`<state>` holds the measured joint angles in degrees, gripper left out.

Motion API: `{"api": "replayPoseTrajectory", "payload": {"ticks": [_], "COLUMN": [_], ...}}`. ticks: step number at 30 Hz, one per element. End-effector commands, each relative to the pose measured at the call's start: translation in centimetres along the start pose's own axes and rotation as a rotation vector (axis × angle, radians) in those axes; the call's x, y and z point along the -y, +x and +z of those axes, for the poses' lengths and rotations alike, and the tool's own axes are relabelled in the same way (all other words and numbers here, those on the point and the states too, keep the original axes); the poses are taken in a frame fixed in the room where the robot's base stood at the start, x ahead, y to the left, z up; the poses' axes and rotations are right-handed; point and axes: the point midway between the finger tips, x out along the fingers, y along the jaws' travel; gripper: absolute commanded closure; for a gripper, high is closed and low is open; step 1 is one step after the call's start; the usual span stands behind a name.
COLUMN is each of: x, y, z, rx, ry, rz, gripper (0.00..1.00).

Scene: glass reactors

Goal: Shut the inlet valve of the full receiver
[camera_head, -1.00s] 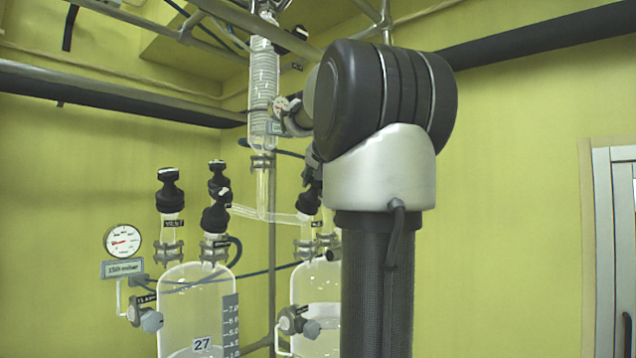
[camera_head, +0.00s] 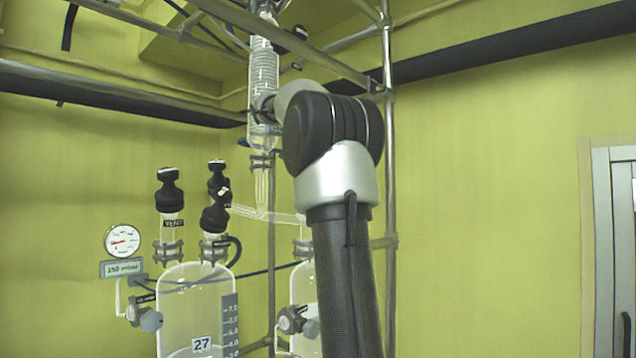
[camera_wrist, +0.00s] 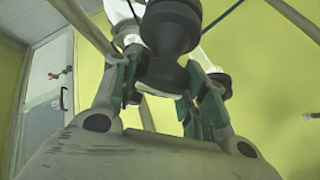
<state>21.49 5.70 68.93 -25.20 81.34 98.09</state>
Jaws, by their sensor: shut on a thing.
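The left receiver (camera_head: 197,305) is a clear glass vessel labelled 27, with a low liquid surface near the bottom of the picture. On top it has a black vent knob (camera_head: 168,190) and further black knobs (camera_head: 215,213). The right receiver (camera_head: 302,285) shows only its left part; my arm covers its top and its valves. In the wrist view my gripper (camera_wrist: 158,88) is shut on a black valve knob (camera_wrist: 166,72), one finger on each side. Which valve this is and how far it is turned, I cannot tell. The head view hides my gripper behind the arm.
A glass coil condenser (camera_head: 264,75) and metal frame tubes (camera_head: 388,180) stand close to my arm. A round gauge (camera_head: 123,240) is at left. Side taps (camera_head: 148,318) stick out from the receivers. The wall at right is clear up to a door (camera_head: 612,250).

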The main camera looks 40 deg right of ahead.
Motion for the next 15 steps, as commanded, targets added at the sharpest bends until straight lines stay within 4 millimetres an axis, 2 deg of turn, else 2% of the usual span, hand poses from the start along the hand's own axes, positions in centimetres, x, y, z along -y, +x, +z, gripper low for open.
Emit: {"api": "replayPoseTrajectory", "payload": {"ticks": [15], "x": [0.02], "y": [0.13], "z": [0.12], "rx": [0.002], "ry": [0.303], "rz": [0.236], "gripper": [0.81]}}
